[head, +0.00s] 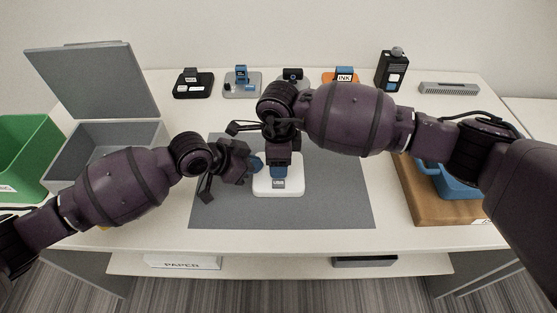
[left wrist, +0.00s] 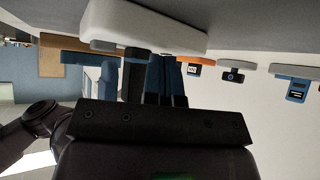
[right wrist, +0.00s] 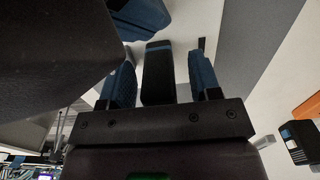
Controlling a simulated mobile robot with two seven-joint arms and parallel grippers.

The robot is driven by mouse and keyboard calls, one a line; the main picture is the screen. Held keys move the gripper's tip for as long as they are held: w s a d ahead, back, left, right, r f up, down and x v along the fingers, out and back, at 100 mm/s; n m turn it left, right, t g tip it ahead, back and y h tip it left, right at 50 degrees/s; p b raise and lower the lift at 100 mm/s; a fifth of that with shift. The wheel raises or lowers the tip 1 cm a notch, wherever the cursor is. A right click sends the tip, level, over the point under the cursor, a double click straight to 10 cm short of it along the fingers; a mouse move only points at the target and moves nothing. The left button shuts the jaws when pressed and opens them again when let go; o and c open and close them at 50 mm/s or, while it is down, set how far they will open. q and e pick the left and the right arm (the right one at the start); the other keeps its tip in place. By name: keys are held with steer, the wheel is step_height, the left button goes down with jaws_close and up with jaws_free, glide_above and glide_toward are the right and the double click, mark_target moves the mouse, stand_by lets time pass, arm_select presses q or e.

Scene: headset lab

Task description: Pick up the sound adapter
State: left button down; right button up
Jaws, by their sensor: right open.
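The sound adapter seems to be the small dark block with a blue band (right wrist: 157,75) in the right wrist view. It stands at the white pad (head: 291,187), whose label is too small to read surely. My right gripper (head: 278,171) points down over the pad, mostly hiding the block in the head view. Its blue-padded fingers (right wrist: 163,82) are open, one on each side of the block, with gaps visible. My left gripper (head: 256,163) is beside the pad's left edge. Its fingers (left wrist: 165,80) look closed together with nothing between them. The white pad (left wrist: 145,25) shows just beyond them.
A grey mat (head: 340,205) lies under the pad. An open grey box (head: 75,155) and green bin (head: 25,150) stand left. Several small devices on stands, including an orange one (head: 328,78), line the back. A wooden board (head: 425,205) with a blue tray is right.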

steer(key=c, duration=1)
step_height(320, 180, up, 10)
steer(key=shift+r, duration=0.1)
